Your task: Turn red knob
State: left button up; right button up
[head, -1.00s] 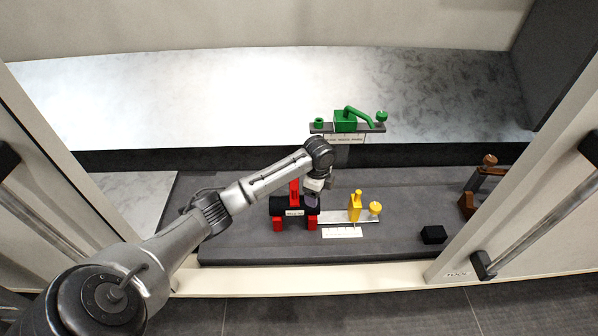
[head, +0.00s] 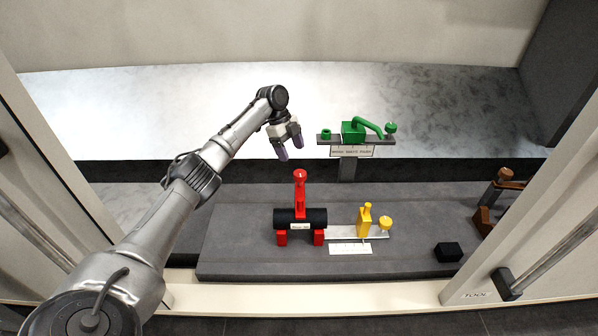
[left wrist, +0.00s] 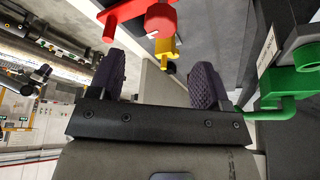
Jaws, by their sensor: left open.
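The red knob (head: 300,175) is a round cap on an upright red stem that rises from a black cylinder (head: 290,217) with red feet. In the left wrist view the red knob (left wrist: 160,20) shows at the top, beyond the fingers. My left gripper (head: 290,148) is open and empty, with purple-grey finger pads. In the head view it hangs above and slightly left of the knob, apart from it. In the left wrist view its fingers (left wrist: 158,80) are spread wide with nothing between them. My right gripper is not in view.
A green lever device (head: 354,132) stands on a post just right of the gripper. A yellow handle (head: 364,221) with a yellow knob is right of the black cylinder. A black block (head: 448,252) and a brown-handled device (head: 485,215) are at the right. Cabinet side panels flank the opening.

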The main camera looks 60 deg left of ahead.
aim_at(300, 173)
pick_arm(q)
jog(key=p+x, duration=0.1)
jog(key=x, duration=0.7)
jog(key=shift+f, duration=0.25)
jog(key=c, duration=0.9)
